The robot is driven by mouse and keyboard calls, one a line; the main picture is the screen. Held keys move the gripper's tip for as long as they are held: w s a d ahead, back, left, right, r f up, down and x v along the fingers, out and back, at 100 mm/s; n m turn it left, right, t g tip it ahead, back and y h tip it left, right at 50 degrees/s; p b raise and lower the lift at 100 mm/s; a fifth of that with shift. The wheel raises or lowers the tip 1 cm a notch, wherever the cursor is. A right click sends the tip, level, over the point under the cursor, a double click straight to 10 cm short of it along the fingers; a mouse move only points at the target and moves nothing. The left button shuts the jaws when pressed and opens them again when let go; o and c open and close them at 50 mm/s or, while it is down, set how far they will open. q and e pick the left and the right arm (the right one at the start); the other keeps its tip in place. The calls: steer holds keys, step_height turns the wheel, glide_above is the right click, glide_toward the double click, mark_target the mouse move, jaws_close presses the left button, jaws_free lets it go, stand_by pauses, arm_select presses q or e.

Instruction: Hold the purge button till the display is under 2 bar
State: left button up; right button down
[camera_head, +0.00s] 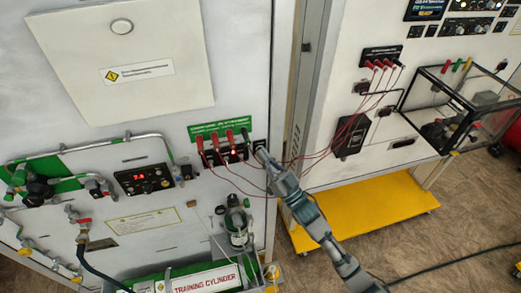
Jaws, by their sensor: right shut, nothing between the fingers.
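The display (134,177) is a small black module with red lit digits on the white cabinet front, left of centre. The digits are too small to read surely. Small knobs or buttons sit on its right part. I cannot tell which control is the purge button. My right gripper (262,157) is shut and empty. Its arm comes in from the lower right, and its tip is close to the right end of the black socket strip (234,154), well right of the display. I cannot tell whether it touches the strip. My left gripper is not in view.
Red plugs with thin red leads sit in the strip under a green label (206,131). Pipes and valves (88,183) run at the left. A training cylinder (205,281) lies at the bottom. A second cabinet with a clear box (465,95) stands right, above a yellow base (372,212).

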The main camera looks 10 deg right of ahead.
stand_by(0.5)
steer(key=shift+s+p, duration=0.35)
steer(key=shift+s, duration=0.45)
steer(key=s+p, duration=0.1)
steer(key=s, duration=0.4)
stand_by(0.4)
